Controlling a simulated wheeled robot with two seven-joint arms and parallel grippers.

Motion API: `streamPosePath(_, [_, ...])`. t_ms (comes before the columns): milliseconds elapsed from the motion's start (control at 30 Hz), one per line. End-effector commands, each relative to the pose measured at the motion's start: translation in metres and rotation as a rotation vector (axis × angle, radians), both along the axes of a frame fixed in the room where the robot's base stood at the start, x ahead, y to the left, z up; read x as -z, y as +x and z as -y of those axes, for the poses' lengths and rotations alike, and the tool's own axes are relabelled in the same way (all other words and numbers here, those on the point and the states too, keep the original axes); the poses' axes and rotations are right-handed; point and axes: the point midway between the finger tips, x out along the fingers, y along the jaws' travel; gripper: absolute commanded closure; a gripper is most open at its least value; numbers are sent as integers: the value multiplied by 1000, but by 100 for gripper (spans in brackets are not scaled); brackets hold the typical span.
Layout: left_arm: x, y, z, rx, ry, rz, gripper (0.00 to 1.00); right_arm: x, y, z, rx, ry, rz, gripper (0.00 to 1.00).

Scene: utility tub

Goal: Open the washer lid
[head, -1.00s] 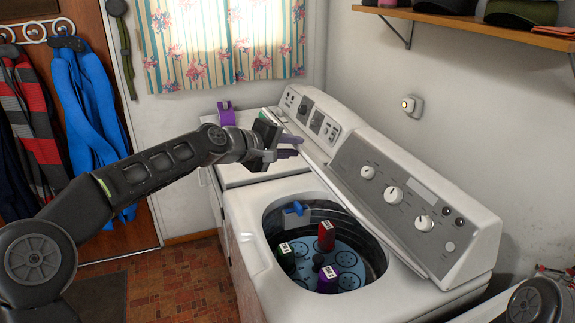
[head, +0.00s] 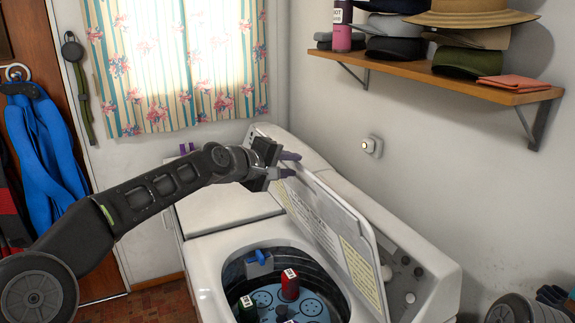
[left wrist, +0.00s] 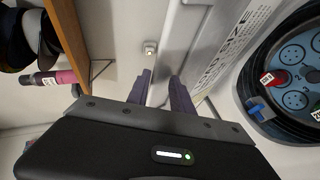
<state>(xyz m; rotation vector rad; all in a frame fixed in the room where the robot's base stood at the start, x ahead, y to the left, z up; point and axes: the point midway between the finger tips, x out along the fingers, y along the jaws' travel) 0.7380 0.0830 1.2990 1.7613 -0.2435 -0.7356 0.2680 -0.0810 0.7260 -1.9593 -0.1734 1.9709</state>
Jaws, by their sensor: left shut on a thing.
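The washer (head: 212,262) stands in the lower middle of the head view, its round tub open to sight. Its white lid (head: 328,205) stands raised at the back of the opening, its labelled underside facing the tub. It hides part of the control panel (head: 405,262). My left gripper (head: 289,164) is shut on the lid's upper far-left corner. In the left wrist view, the lid (left wrist: 195,45) runs up from between the purple fingers (left wrist: 160,92). My right gripper is not in view.
In the tub are a red bottle (head: 290,284), a dark green one (head: 246,308) and a blue item (head: 258,257). A wall shelf (head: 470,82) with hats, a folded cloth and a pink bottle (head: 342,28) hangs above. A second white appliance (head: 215,209) stands beyond the washer.

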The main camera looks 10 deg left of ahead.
Motion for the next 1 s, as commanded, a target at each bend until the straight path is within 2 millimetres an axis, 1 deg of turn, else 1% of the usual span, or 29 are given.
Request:
streamPosePath(33, [5, -1, 2, 6, -1, -11, 100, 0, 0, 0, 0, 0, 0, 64])
streamPosePath(67, [6, -1, 2, 6, 0, -11, 71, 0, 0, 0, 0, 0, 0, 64])
streamPosePath(100, [6, -1, 2, 6, 1, -11, 69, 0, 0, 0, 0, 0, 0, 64])
streamPosePath(433, [4, -1, 1, 4, 2, -7, 69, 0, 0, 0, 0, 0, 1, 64])
streamPosePath(567, [3, -3, -2, 2, 2, -5, 69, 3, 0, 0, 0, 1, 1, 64])
streamPosePath(667, [1, -10, -6, 1, 2, -4, 69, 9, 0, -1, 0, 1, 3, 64])
streamPosePath(900, [-11, -40, -26, 1, 3, -3, 69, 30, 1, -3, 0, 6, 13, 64])
streamPosePath(1000, [-17, -52, -33, 1, 2, -4, 69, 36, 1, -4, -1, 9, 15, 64])
